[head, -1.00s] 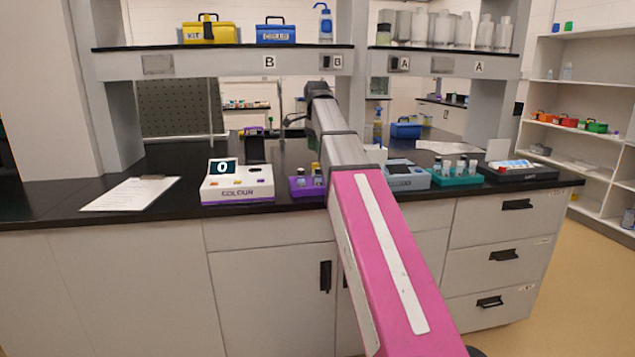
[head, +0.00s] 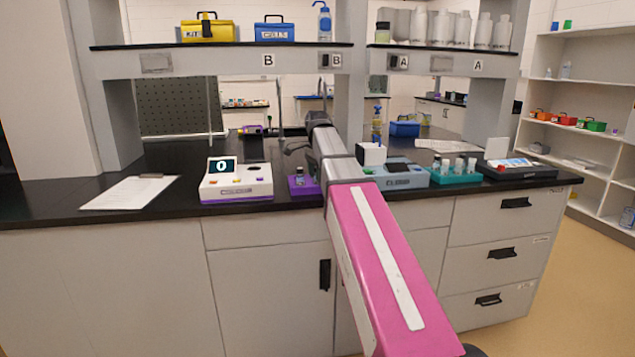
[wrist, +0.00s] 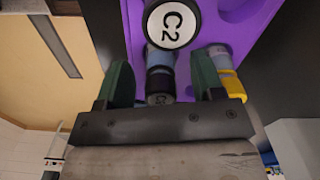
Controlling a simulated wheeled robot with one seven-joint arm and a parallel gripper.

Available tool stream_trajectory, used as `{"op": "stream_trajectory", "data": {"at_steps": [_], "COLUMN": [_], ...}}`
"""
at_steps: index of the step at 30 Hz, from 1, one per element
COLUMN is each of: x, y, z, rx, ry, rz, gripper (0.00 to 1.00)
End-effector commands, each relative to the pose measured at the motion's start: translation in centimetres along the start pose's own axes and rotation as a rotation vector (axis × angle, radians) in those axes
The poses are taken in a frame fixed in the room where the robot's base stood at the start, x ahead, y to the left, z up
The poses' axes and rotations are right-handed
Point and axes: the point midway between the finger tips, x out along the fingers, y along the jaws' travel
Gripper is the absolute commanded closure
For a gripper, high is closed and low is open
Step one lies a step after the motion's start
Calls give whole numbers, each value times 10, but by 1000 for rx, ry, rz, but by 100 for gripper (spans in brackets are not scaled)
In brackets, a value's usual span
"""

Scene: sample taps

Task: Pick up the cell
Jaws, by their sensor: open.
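A purple rack (head: 308,190) stands near the front edge of the black bench, partly hidden by my arm in the head view. A small cell with a dark cap (wrist: 160,83) lies between the two green fingers of my gripper (wrist: 163,78), which is open. I see gaps beside the cell; contact cannot be made out. A second cell with a yellow cap (wrist: 233,84) is just outside the right finger. In the head view one dark-capped cell (head: 300,177) shows in the rack.
A white colour meter (head: 237,183) reading 0 stands left of the rack. A blue-grey instrument (head: 404,174) and a teal rack (head: 456,177) of white-capped vials stand to the right. A clipboard (head: 130,192) lies far left. A shelf (head: 220,66) spans above the bench.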

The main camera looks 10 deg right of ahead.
Motion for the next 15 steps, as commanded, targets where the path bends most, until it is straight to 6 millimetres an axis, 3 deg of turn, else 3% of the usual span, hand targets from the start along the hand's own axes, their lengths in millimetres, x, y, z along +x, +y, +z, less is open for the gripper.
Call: {"op": "stream_trajectory", "data": {"at_steps": [3, 7, 8, 15], "x": [0, 0, 0, 0], "y": [0, 0, 0, 0], "z": [0, 0, 0, 0], "rx": [0, 0, 0, 0], "ry": [0, 0, 0, 0], "rz": [0, 0, 0, 0], "gripper": [39, 81, 84, 85]}}
